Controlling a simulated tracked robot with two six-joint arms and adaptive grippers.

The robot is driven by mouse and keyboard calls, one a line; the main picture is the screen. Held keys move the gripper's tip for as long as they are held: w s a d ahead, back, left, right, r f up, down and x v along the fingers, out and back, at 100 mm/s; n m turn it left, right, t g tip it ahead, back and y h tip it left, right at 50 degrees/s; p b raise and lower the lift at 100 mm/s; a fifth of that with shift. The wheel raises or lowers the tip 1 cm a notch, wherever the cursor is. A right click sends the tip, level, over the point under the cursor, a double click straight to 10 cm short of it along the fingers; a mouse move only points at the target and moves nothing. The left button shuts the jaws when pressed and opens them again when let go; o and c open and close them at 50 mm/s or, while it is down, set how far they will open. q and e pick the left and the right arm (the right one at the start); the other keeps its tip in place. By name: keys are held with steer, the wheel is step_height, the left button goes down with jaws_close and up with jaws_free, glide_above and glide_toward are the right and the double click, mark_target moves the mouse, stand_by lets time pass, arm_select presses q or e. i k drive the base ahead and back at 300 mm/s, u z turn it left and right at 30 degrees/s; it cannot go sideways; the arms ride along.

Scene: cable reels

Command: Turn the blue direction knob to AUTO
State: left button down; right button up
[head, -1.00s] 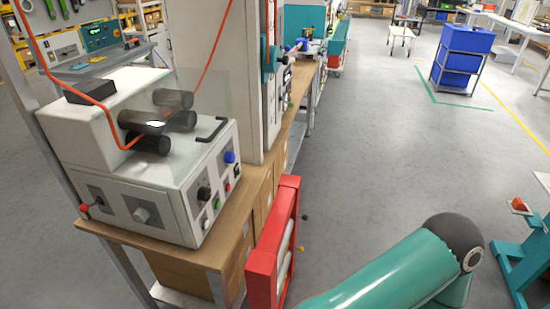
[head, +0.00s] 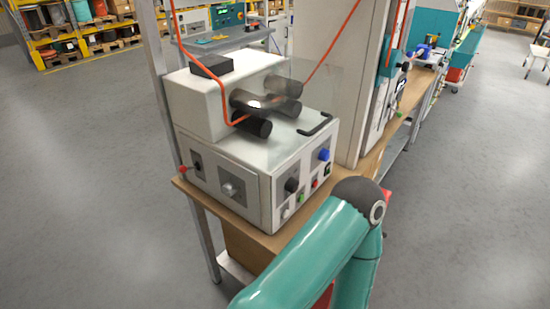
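The blue knob (head: 324,154) is on the right-hand front panel of a white machine (head: 224,158), at the upper right of that panel. It is small here, and I cannot read its pointer or any AUTO marking. A black knob (head: 291,185) sits lower left of it on the same panel. A teal arm of mine (head: 325,240) rises from the bottom of the head view, its dark elbow just right of and below the panel. Neither gripper shows in the head view.
The machine stands on a wooden bench (head: 232,220) with a metal post at its left. An orange cable (head: 219,92) runs over black rollers (head: 252,126) on top. A tall white cabinet (head: 357,80) stands behind right. Grey floor at left is clear.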

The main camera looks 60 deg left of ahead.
mark_target(324, 155)
steer(key=z, duration=0.05)
steer(key=i, duration=0.25)
steer(key=u, duration=2.05)
